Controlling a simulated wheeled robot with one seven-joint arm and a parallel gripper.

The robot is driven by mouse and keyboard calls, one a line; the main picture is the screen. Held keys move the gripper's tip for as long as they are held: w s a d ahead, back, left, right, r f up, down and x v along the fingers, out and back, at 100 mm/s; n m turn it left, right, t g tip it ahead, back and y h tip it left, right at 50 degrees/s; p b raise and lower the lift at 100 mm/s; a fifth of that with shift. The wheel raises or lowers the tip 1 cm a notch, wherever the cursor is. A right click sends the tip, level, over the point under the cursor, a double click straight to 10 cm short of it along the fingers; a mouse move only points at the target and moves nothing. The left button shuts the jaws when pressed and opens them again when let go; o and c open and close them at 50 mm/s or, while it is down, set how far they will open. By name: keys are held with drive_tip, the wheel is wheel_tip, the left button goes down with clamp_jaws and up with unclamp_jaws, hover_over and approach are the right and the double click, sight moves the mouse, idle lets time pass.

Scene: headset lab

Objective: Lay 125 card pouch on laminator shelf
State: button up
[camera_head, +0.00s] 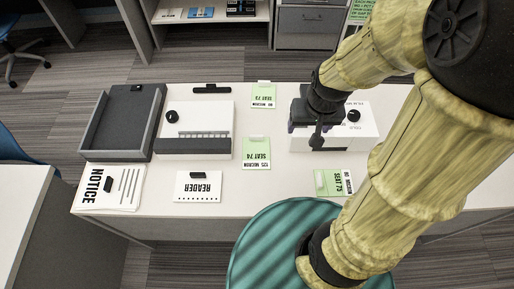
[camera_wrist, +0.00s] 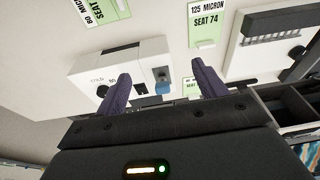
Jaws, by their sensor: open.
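The 125 micron card pouch, marked seat 74 (camera_head: 256,153), lies flat and green-and-white near the middle of the table. It also shows at the top of the wrist view (camera_wrist: 207,18). A white box (camera_head: 362,124) stands right of it, with a black knob, film lettering and dial numbers; in the wrist view the box (camera_wrist: 95,72) shows a blue part. My gripper (camera_head: 317,135) is open and empty over the left part of this box, apart from the pouch. In the wrist view its purple fingers (camera_wrist: 163,87) are spread. I cannot tell which part is the laminator shelf.
Similar 80 micron pouches lie behind, seat 73 (camera_head: 263,96), and at the front right, seat 75 (camera_head: 333,183). A white device (camera_head: 190,117) with a slotted strip and a grey open tray (camera_head: 96,140) stand left. Reader (camera_head: 198,187) and notice (camera_head: 125,190) sheets lie in front.

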drive_tip(key=w+a+f+g+p, duration=0.2)
drive_tip(key=w+a+p, duration=0.3)
drive_tip(key=w+a, duration=0.6)
drive_tip(key=shift+a+f, duration=0.6)
drive_tip(key=shift+a, duration=0.5)
drive_tip(key=shift+w+f, duration=0.1)
drive_tip(key=shift+w, duration=0.05)
drive_tip(key=p, duration=0.1)
hover_over(255, 136)
wheel_tip(255, 136, down, 12)
